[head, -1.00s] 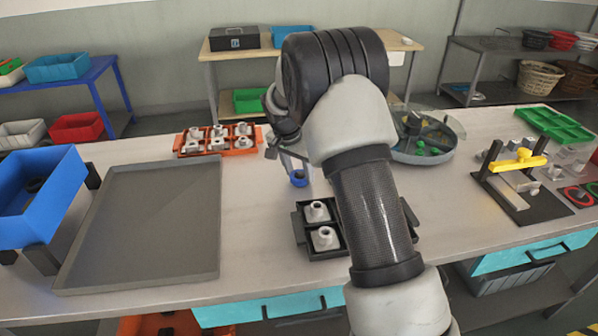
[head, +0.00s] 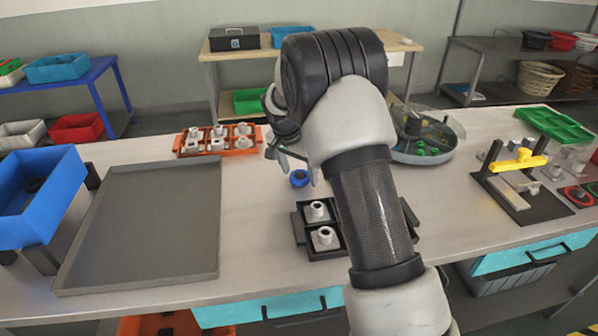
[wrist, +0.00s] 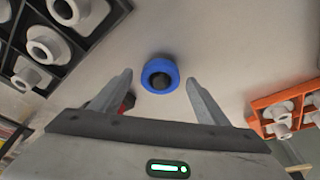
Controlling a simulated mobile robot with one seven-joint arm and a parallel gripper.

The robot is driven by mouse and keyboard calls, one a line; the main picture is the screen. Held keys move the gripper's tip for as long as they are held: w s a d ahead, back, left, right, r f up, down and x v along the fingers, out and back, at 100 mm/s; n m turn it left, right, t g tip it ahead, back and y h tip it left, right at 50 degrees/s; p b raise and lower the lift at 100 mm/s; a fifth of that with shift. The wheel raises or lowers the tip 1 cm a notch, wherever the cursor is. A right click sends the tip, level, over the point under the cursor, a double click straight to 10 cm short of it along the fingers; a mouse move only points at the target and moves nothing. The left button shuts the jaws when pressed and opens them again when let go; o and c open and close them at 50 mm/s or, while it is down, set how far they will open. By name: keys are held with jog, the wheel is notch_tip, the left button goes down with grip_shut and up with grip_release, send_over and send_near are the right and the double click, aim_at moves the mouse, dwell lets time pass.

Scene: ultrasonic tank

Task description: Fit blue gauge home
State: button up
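The blue gauge (head: 299,178) is a small blue ring with a dark centre. It stands on the bare bench top between the orange tray and the black tray. In the wrist view the blue gauge (wrist: 160,76) appears between my two fingertips, with a gap on both sides. My gripper (wrist: 158,77) is open and empty. In the head view my gripper (head: 297,166) is just above and around the gauge, partly hidden by my arm. I cannot tell whether the fingertips reach down to the gauge's height.
A black tray (head: 299,222) with white collared parts is in front; my arm hides its right side. An orange tray (head: 178,154) of similar parts stands behind left. A grey tray (head: 120,279), a round divided bowl (head: 455,150) and a fixture with a yellow bar (head: 515,163) flank them.

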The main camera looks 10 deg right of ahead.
jog(key=p+v, duration=0.1)
jog(key=v, duration=1.6)
jog(key=shift+r, duration=0.2)
jog(key=shift+s, duration=0.1)
